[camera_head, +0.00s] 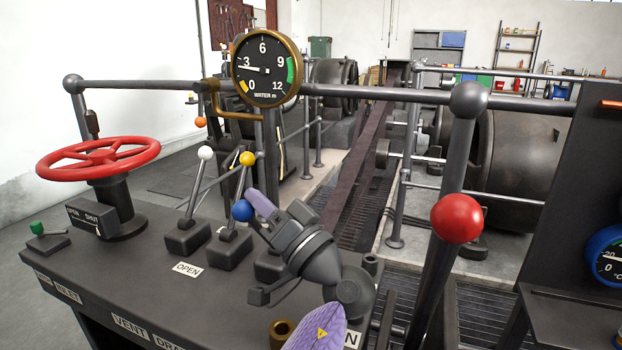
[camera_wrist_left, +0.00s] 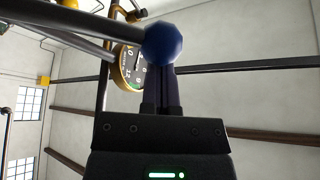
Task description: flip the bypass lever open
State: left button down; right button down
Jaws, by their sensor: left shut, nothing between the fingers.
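A row of small levers stands on the dark console, with a white knob (camera_head: 205,153), a yellow knob (camera_head: 246,158) and a blue knob (camera_head: 242,210). I see no label that says which is the bypass lever. The white and yellow levers lean to the upper right. The blue knob's rod is mostly hidden in the head view. My left gripper (camera_head: 260,203) is shut and empty, its fingertips close beside the blue knob. In the left wrist view the blue knob (camera_wrist_left: 162,43) is at the fingertips (camera_wrist_left: 160,72); I cannot tell whether they touch. My right gripper is out of view.
A round water gauge (camera_head: 266,67) stands behind the levers. A tall lever with a red ball (camera_head: 456,219) rises to the right of my left arm.

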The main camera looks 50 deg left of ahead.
pick_arm(q)
jog(key=shift+s+d+f, duration=0.1)
dwell(0.5)
jog(key=shift+f, duration=0.1)
jog(key=v, duration=1)
